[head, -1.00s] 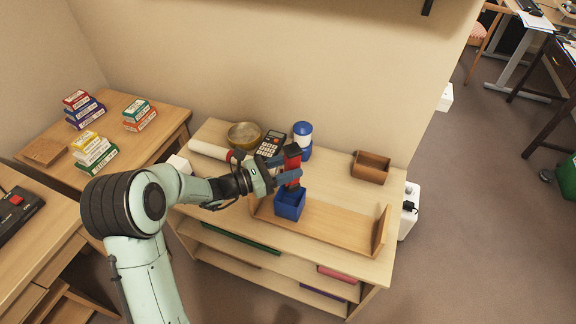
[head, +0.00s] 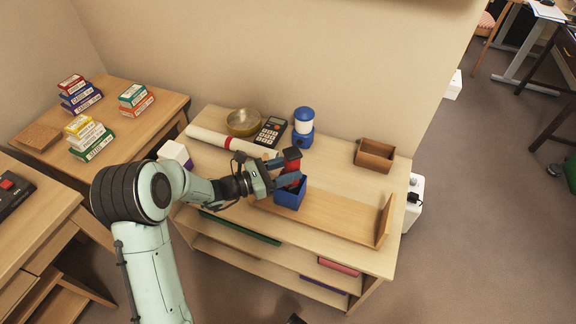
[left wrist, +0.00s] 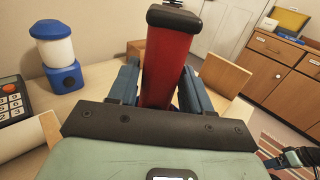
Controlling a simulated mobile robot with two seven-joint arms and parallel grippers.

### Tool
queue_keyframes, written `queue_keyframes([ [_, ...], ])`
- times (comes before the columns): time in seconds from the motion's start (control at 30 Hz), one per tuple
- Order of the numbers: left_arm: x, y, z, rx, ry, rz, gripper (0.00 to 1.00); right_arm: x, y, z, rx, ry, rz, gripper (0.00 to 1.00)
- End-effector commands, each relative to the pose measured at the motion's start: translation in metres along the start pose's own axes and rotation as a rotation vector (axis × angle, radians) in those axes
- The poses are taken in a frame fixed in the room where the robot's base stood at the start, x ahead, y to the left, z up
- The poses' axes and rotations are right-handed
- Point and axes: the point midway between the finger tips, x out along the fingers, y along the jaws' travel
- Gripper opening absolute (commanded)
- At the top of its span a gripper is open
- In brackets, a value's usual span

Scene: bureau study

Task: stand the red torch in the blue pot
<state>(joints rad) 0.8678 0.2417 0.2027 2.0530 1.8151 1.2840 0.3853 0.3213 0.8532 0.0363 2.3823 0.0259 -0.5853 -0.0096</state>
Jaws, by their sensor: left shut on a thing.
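The red torch (head: 292,165) with a dark cap is upright between the fingers of my left gripper (head: 283,181), which is shut on it. In the left wrist view the torch (left wrist: 168,62) stands between the two blue fingers. The blue pot (head: 290,197) stands on the shelf top, right under the torch. The torch's lower end is hidden by the fingers and the pot's rim; it seems to be at or inside the pot's opening.
A wooden book rack (head: 340,218) lies beside the pot. Behind are a blue-and-white lantern (head: 303,127), a calculator (head: 270,131), a brass bowl (head: 243,122) and a rolled paper (head: 215,138). An open wooden box (head: 375,155) is at the back right.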

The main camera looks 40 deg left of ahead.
Motion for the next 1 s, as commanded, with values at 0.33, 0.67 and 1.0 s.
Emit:
queue_keyframes([
  [0.33, 0.000, 0.000, -0.004, 0.001, -0.002, 0.000, 0.12, 0.003, 0.001, -0.004, 0.001, 0.013, 0.001, 1.00],
  [0.67, 0.000, 0.000, -0.004, 0.001, -0.001, 0.000, 0.79, 0.002, 0.001, -0.004, 0.001, 0.012, 0.001, 1.00],
  [1.0, -0.015, 0.000, -0.004, 0.000, 0.002, 0.002, 0.79, -0.002, -0.001, 0.000, 0.000, -0.001, 0.000, 1.00],
])
